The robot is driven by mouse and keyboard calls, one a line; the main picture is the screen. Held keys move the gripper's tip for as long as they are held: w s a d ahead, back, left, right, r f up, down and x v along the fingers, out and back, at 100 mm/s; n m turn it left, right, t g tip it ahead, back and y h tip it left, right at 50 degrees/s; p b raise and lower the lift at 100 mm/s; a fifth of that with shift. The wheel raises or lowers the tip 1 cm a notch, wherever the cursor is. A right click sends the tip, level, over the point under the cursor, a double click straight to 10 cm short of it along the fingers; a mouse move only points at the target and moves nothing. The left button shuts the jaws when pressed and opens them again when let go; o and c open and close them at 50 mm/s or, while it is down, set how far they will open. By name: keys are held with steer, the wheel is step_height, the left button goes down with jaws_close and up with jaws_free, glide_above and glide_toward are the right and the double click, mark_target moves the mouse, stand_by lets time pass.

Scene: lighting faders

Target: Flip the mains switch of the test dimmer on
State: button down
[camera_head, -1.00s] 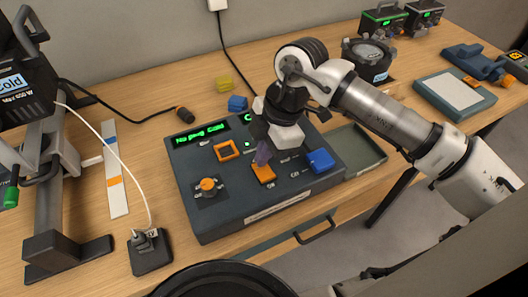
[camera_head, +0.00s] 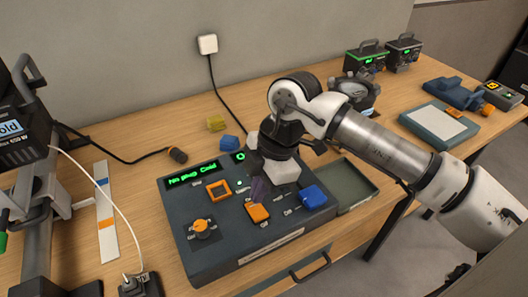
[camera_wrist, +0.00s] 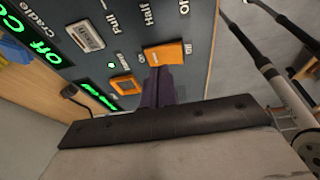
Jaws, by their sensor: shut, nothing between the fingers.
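The dimmer is a dark grey console (camera_head: 230,256) with green displays reading "No plug" and "Cold". On its top are an orange block-shaped control (camera_head: 257,213), an orange square frame (camera_head: 219,190), an orange knob (camera_head: 202,229) and a blue block (camera_head: 314,197). Which one is the mains switch is not clear to me. My gripper (camera_head: 259,189) is shut and empty, pointing down right behind the orange control. In the wrist view its purple fingers (camera_wrist: 158,87) end at the edge of the orange control (camera_wrist: 167,53); I cannot tell whether they touch. Labels "Full" and "Half" show nearby.
A green tray (camera_head: 352,184) adjoins the console's right side. A lamp stand (camera_head: 42,200), a striped ruler (camera_head: 105,210) and a plug socket (camera_head: 140,285) are at left. Small yellow (camera_head: 216,123) and blue (camera_head: 230,143) blocks lie behind. The drawer handle (camera_head: 310,266) sticks out in front.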

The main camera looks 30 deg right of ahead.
steer(key=w+b+v, duration=0.1)
steer(key=w+v, duration=0.1)
steer(key=v, duration=1)
steer(key=shift+w+a+b, duration=0.3)
steer(key=shift+a, duration=0.1)
steer(key=shift+r, duration=0.2)
